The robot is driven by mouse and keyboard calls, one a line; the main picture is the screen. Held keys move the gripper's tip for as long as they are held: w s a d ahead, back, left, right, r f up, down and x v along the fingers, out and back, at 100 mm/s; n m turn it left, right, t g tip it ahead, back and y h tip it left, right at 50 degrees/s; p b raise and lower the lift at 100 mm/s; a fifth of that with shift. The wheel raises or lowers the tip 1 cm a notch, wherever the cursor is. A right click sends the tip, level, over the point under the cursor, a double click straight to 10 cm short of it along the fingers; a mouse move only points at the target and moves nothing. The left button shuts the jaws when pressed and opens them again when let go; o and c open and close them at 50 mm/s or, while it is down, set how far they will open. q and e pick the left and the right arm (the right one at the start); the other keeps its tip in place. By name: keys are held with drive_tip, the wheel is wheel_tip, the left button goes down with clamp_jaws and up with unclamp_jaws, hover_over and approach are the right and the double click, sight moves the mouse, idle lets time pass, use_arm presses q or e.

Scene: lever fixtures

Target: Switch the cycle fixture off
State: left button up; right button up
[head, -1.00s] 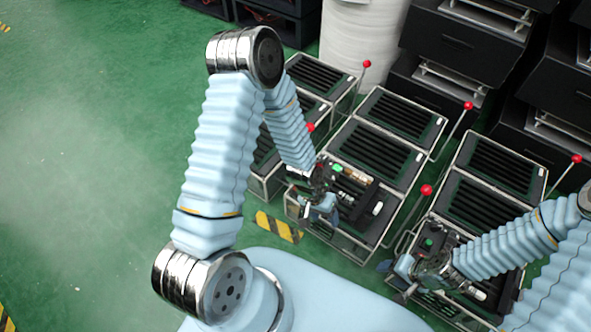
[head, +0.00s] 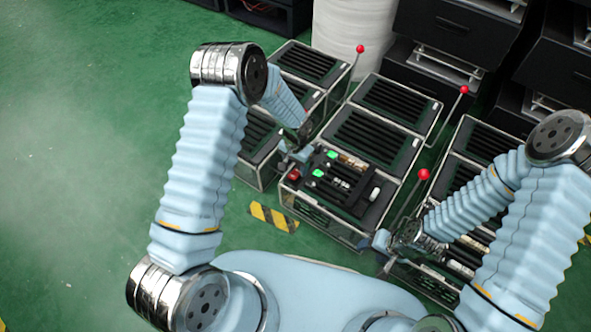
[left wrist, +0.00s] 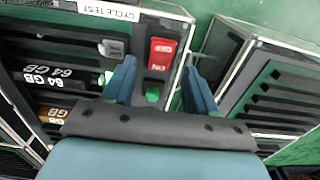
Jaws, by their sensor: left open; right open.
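The cycle fixture (head: 352,218), labelled "CYCLE TEST" in the left wrist view (left wrist: 108,11), is the front middle unit in the head view. Its red switch (left wrist: 161,53) has a green light (left wrist: 153,94) beside it; the switch also shows in the head view (head: 294,175). My left gripper (head: 291,154) is open at the fixture's left edge. In the left wrist view its fingers (left wrist: 158,72) appear on either side of the switch; contact cannot be told. My right gripper (head: 382,242) is open near the fixture's front right corner.
Several similar black units stand behind and to the right. Red-knobbed levers (head: 423,175) rise beside some of them. Memory modules marked "64 GB" (left wrist: 50,82) lie beside the switch. A striped floor mark (head: 273,217) is in front; green floor (head: 90,120) at left is clear.

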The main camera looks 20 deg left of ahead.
sight(296, 173)
use_arm(q)
drive_tip(key=shift+f, duration=1.35)
drive_tip(key=c, duration=1.1)
drive_tip(key=shift+o, duration=0.2)
drive_tip(key=shift+s+f+t+b, duration=0.2)
drive_tip(key=shift+t+b, duration=0.5)
drive_tip(key=shift+b, duration=0.4)
drive_tip(key=t+b, duration=0.1)
drive_tip(key=b, duration=0.1)
drive_tip(key=t+h+b, duration=0.1)
drive_tip(key=t+b, duration=0.1)
drive_tip(key=b, duration=0.1)
drive_tip(key=shift+s+a+h, duration=0.1)
drive_tip(key=shift+s+h, duration=0.2)
drive_tip(key=shift+s, duration=0.05)
drive_tip(key=shift+s+r+t+b, duration=0.15)
drive_tip(key=shift+t+b, duration=0.35)
drive_tip(key=shift+b, duration=0.55)
drive_tip(key=shift+r, duration=0.1)
drive_tip(key=o, duration=1.1)
drive_tip(key=shift+a, duration=0.1)
drive_tip(key=shift+c, duration=0.2)
